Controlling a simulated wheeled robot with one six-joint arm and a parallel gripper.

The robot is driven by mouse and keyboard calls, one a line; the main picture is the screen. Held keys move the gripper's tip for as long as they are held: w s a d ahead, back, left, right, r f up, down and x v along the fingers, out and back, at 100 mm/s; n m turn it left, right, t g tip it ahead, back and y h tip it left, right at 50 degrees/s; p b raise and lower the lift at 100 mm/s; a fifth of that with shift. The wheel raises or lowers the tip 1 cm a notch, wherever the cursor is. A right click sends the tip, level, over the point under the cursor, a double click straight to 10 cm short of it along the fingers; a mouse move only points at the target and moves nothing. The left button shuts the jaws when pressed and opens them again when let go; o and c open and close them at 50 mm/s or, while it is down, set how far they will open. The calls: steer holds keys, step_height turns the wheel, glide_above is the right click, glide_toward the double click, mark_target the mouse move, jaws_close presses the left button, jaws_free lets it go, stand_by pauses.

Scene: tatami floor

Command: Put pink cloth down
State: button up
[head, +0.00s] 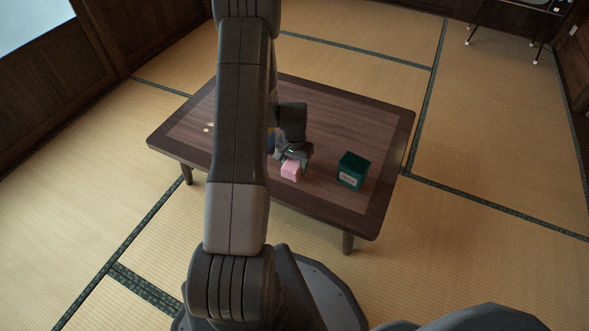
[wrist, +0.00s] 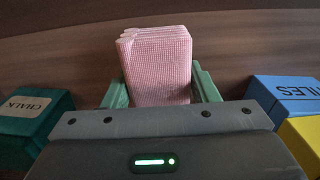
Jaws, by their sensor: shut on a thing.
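The pink cloth (head: 291,170) is a small folded block with a waffle texture. It also shows in the wrist view (wrist: 158,65), upright between the two green fingers. My gripper (head: 289,160) is shut on it, over the low wooden table (head: 340,114). In the wrist view my gripper (wrist: 160,92) holds the cloth from both sides. I cannot tell whether the cloth touches the tabletop.
A green box (head: 352,171) stands right of the cloth on the table; the wrist view shows it labelled CHALK (wrist: 32,125). A blue box (wrist: 285,95) and a yellow thing (wrist: 303,140) are on the other side. The table's far right is clear.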

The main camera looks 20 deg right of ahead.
mark_target(294, 161)
steer(key=shift+f, duration=0.9)
steer(key=shift+f, duration=0.1)
steer(key=o, duration=1)
steer(key=shift+o, duration=0.2)
step_height(294, 161, up, 12)
steer(key=p, duration=0.4)
